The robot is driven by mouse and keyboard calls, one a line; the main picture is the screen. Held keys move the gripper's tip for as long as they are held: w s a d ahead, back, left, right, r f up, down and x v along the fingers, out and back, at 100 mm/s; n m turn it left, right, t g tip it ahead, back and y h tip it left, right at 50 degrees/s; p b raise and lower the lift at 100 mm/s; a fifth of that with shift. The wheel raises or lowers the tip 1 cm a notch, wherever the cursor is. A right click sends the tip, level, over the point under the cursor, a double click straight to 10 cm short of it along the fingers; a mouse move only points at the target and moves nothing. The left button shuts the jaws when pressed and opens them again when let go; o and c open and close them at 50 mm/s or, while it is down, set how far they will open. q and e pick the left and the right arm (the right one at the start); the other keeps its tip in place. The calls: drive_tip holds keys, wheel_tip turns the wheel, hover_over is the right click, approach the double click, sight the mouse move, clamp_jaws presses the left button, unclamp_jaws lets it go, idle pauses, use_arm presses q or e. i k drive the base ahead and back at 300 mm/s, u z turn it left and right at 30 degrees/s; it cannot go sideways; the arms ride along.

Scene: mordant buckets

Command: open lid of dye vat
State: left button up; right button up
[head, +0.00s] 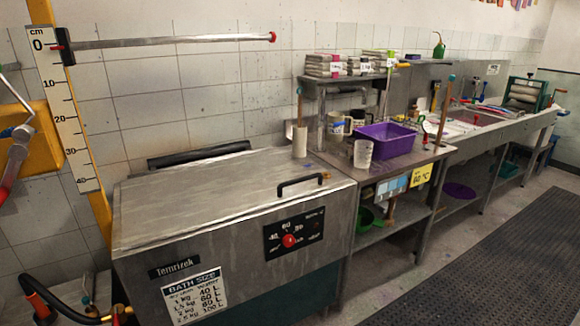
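The dye vat (180,262) is a steel box with a dark label and a bath size chart on its front, at the left of the head view. Its flat, worn metal lid (215,195) lies shut on top. A black bar handle (301,184) sits near the lid's front right corner. A dark padded bar (200,155) runs along the back of the lid. A control panel with a red knob (289,240) is on the vat's front. Neither of my grippers is in view.
A steel bench (400,172) with a purple tub (384,140) and cups stands right of the vat. A pole with a centimetre scale (66,115) and a horizontal metal arm (175,40) rises behind left. A dark floor mat (470,240) lies clear at right.

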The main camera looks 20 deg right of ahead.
sight(179, 193)
drive_tip(key=i, duration=0.55)
drive_tip(key=z, duration=2)
drive_tip(key=i, duration=1.35)
drive_tip(key=u, duration=1.85)
